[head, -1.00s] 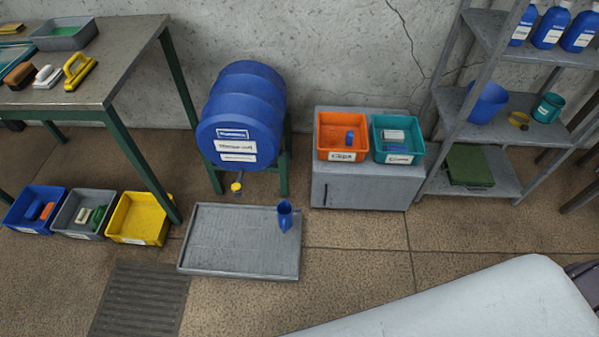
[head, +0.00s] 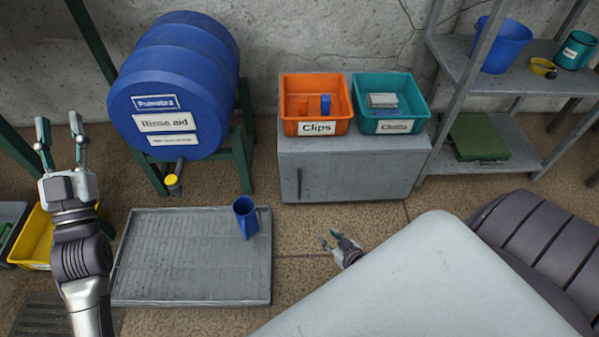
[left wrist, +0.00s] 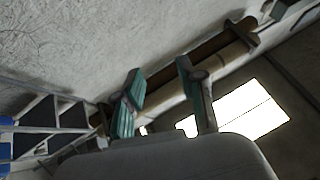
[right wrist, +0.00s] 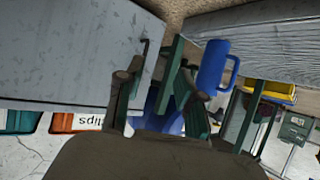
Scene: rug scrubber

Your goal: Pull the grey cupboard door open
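The grey cupboard (head: 350,180) stands against the wall with its door shut. Its dark upright handle (head: 299,184) is near the door's left edge. In the right wrist view, the cupboard door (right wrist: 65,55) appears upside down, with the handle (right wrist: 143,52) close to one finger in the picture. My right gripper (head: 329,238) is open and empty, in front of and below the cupboard, apart from the handle in the head view. My left gripper (head: 62,137) is raised at the left, open and empty; its spread fingers also show in the left wrist view (left wrist: 160,95).
An orange clips bin (head: 316,128) and a teal bin (head: 391,127) sit on the cupboard. A grey tray (head: 180,270) with a blue jug (head: 245,217) lies left of it. A shelf rack (head: 490,165) is at the right.

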